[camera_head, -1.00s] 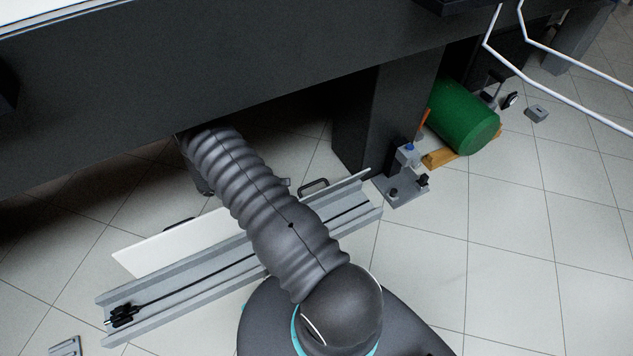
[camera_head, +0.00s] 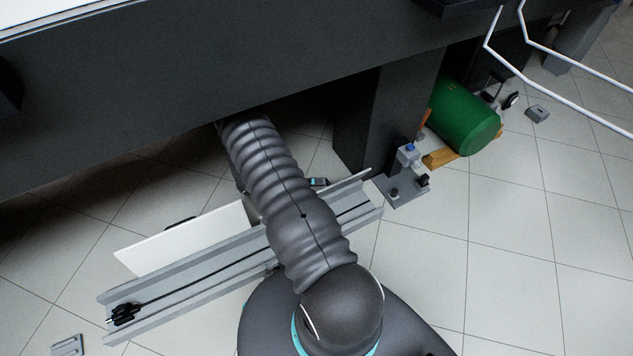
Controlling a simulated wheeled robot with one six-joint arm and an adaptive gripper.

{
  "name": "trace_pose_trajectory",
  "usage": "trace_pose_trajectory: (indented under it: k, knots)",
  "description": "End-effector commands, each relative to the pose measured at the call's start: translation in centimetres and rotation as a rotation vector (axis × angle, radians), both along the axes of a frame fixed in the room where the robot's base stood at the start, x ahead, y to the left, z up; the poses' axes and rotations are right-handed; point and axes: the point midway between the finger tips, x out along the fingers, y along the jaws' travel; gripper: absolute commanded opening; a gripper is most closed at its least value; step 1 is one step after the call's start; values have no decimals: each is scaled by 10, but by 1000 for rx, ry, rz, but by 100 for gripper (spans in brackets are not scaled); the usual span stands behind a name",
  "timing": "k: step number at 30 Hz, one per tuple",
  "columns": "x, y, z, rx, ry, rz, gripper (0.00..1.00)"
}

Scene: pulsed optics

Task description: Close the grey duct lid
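A long grey duct (camera_head: 190,291) lies open on the floor, running from lower left to upper right, with a black cable (camera_head: 190,283) inside it. A pale, near-white flat panel, which looks like the duct lid (camera_head: 185,242), lies folded back along the duct's far side. A dark handle (camera_head: 180,222) shows at its far edge. My arm crosses over the duct and lid and hides their middle part. The arm's far end reaches under the dark bench, and my gripper is hidden there. A small dark part with a bluish patch shows beside the arm; I cannot tell what it is.
A dark bench (camera_head: 200,110) overhangs the far side, with a thick leg (camera_head: 378,120). Right of the leg are a grey optics mount (camera_head: 403,190) and a green cylinder (camera_head: 463,118) on a wooden cradle (camera_head: 450,157).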

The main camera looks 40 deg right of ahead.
Motion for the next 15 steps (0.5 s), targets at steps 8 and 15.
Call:
trace_pose_trajectory:
  k: [8, 15]
  knots:
    - [0, 0, 0, 0, 0, 0, 5]
    - [0, 0, 0, 0, 0, 0, 0]
